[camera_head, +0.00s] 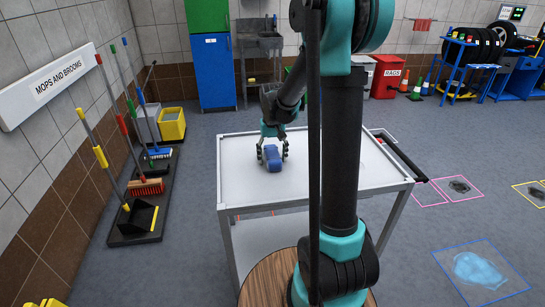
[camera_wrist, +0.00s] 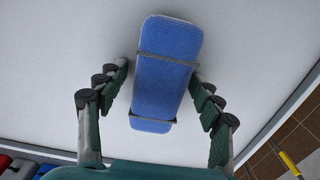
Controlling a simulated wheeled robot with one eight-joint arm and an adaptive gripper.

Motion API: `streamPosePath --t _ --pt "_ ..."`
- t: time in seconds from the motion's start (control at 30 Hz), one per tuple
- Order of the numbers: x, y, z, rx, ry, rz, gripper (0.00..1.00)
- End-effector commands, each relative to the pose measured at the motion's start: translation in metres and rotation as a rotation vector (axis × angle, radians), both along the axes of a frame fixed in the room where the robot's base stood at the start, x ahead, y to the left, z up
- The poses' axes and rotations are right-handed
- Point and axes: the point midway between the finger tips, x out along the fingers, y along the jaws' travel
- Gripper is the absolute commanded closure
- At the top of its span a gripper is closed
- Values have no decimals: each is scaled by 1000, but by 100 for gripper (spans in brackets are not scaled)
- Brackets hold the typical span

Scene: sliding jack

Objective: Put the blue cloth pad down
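The blue cloth pad (camera_head: 273,160) is on or just above the white top of the cart (camera_head: 340,165); the head view does not settle which. In the wrist view the blue pad (camera_wrist: 163,85) is a long rounded block with two dark bands, slightly tilted, over the white surface. My gripper (camera_head: 272,152) points down around the pad. In the wrist view my gripper (camera_wrist: 158,72) has a finger on each side of it. A gap shows between the left finger and the pad; the right fingertip is close to its edge, contact unclear.
The cart top around the pad is clear, with a raised grey rim. Mops and brooms (camera_head: 145,187) stand along the left wall. A blue cabinet (camera_head: 215,75) and a sink (camera_head: 258,45) are behind. Marked floor squares (camera_head: 480,270) lie to the right.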

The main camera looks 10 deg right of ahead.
Motion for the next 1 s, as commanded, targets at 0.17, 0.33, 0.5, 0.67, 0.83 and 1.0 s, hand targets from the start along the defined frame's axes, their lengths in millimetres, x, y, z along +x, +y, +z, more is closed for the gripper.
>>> streamPosePath --t 0.17,0.33,0.5,0.67,0.83,1.0 --pt "0 0 0 0 0 0 34" --pt "0 0 7 0 0 0 34" --pt "0 0 33 0 0 0 34" --pt "-1 0 66 0 0 0 34" --pt "0 0 97 0 0 0 34" --pt "0 0 116 0 0 0 34"
